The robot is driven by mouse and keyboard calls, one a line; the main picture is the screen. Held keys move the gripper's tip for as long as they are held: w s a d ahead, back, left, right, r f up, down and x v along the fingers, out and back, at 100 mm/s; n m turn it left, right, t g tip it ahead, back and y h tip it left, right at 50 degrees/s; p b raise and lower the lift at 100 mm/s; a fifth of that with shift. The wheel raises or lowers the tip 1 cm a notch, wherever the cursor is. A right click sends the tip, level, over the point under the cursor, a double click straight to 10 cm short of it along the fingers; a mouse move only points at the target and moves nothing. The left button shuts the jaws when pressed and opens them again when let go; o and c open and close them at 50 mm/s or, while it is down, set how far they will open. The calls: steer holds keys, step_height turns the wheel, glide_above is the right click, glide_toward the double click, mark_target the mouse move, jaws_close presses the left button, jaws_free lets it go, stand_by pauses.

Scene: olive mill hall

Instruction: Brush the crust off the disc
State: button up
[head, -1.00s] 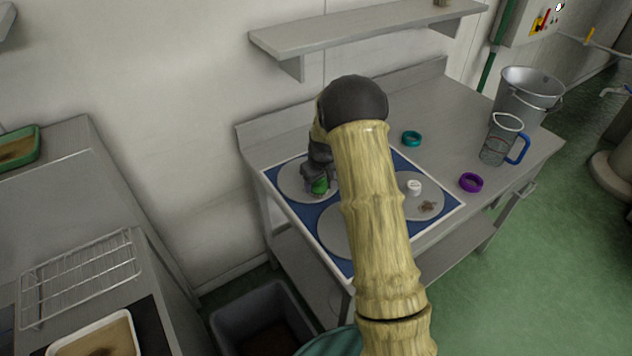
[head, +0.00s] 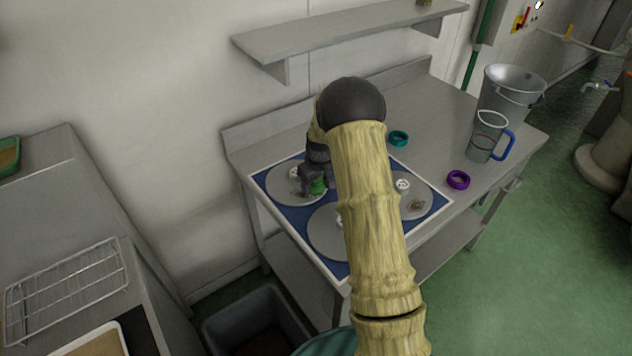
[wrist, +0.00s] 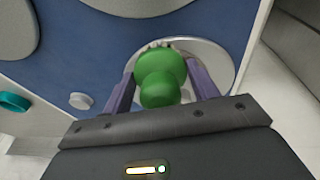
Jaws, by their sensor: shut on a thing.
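My gripper (head: 316,178) is shut on a green brush (head: 318,187), over the left disc (head: 277,187). In the wrist view, the brush's round green body (wrist: 160,80) sits between my purple-grey fingers, with pale bristles at its far side above a grey disc (wrist: 222,62). I cannot tell whether the bristles touch the disc. A brown crust patch (head: 416,205) lies on the right disc (head: 424,193). The front disc (head: 325,240) is partly hidden by my arm. All three discs lie on a blue, white-edged mat (head: 300,215).
A small white piece (head: 402,185) sits by the right disc. A teal ring (head: 398,138), a purple ring (head: 458,180), a jug with a blue handle (head: 484,143) and a metal bucket (head: 512,90) stand to the right. A shelf (head: 350,30) hangs above. A wire rack (head: 68,290) is at left.

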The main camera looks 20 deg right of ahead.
steer(key=shift+a, duration=0.1)
steer(key=shift+s+a+f, duration=0.1)
steer(key=shift+a, duration=1.85)
steer(key=shift+a, duration=1.9)
steer(key=shift+r+p, duration=0.2)
steer(key=shift+p, duration=0.1)
steer(key=shift+r+p, duration=0.4)
steer(key=shift+r, duration=0.25)
steer(key=shift+p+v, duration=1.35)
steer(key=shift+v, duration=0.9)
